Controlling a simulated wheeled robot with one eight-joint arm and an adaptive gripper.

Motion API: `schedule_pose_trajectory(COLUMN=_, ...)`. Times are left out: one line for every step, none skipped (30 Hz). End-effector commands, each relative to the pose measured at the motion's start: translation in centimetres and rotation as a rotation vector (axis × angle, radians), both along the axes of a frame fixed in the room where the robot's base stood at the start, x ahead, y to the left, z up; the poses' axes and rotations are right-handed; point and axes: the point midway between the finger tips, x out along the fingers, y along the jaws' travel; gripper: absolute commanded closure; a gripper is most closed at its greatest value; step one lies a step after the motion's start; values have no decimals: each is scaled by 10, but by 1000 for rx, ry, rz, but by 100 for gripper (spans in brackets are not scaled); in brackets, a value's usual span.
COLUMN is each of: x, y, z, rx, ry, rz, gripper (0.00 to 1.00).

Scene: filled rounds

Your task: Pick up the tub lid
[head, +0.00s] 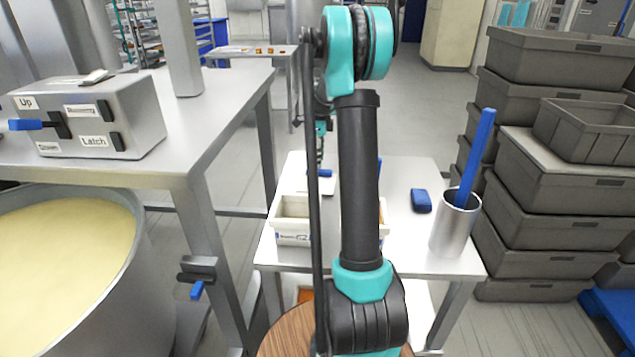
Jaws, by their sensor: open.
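The tub lid appears to be the flat white piece (323,187) with a blue handle, lying near the back of the small steel table (405,180). My arm covers much of it. An open white tub (293,238) with a printed label stands in front of it, also partly behind my arm. My gripper (320,168) hangs pointing down by the lid's blue handle, small and mostly hidden behind the arm. It is open. I cannot tell whether it touches the handle.
A steel cup (455,228) with a blue-handled tool and a blue block (421,201) stand to the right on the table. Grey crates (550,215) are stacked farther right. A steel bench (210,125) with a control box (90,117) and a large filled vat (65,270) are left.

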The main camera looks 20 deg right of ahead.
Motion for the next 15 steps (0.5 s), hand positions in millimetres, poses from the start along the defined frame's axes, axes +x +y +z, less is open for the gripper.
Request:
schedule_pose_trajectory(x=1, y=0, z=-4, rx=0, ry=0, rz=0, gripper=59)
schedule_pose_trajectory(x=1, y=0, z=-7, rx=0, ry=0, rz=0, gripper=59)
schedule_pose_trajectory(x=1, y=0, z=-12, rx=0, ry=0, rz=0, gripper=59)
schedule_pose_trajectory(x=2, y=0, z=-17, rx=0, ry=0, rz=0, gripper=59)
schedule_pose_trajectory(x=2, y=0, z=-21, rx=0, ry=0, rz=0, gripper=59)
schedule_pose_trajectory(x=2, y=0, z=-28, rx=0, ry=0, rz=0, gripper=59)
schedule_pose_trajectory(x=3, y=0, z=-32, rx=0, ry=0, rz=0, gripper=59)
schedule_pose_trajectory(x=3, y=0, z=-36, rx=0, ry=0, rz=0, gripper=59)
schedule_pose_trajectory(x=3, y=0, z=-41, rx=0, ry=0, rz=0, gripper=59)
schedule_pose_trajectory(x=3, y=0, z=-44, rx=0, ry=0, rz=0, gripper=59)
schedule_pose_trajectory(x=2, y=0, z=-46, rx=0, ry=0, rz=0, gripper=59)
schedule_pose_trajectory(x=2, y=0, z=-48, rx=0, ry=0, rz=0, gripper=59)
schedule_pose_trajectory(x=2, y=0, z=-50, rx=0, ry=0, rz=0, gripper=59)
schedule_pose_trajectory(x=2, y=0, z=-50, rx=0, ry=0, rz=0, gripper=59)
schedule_pose_trajectory(x=2, y=0, z=-51, rx=0, ry=0, rz=0, gripper=59)
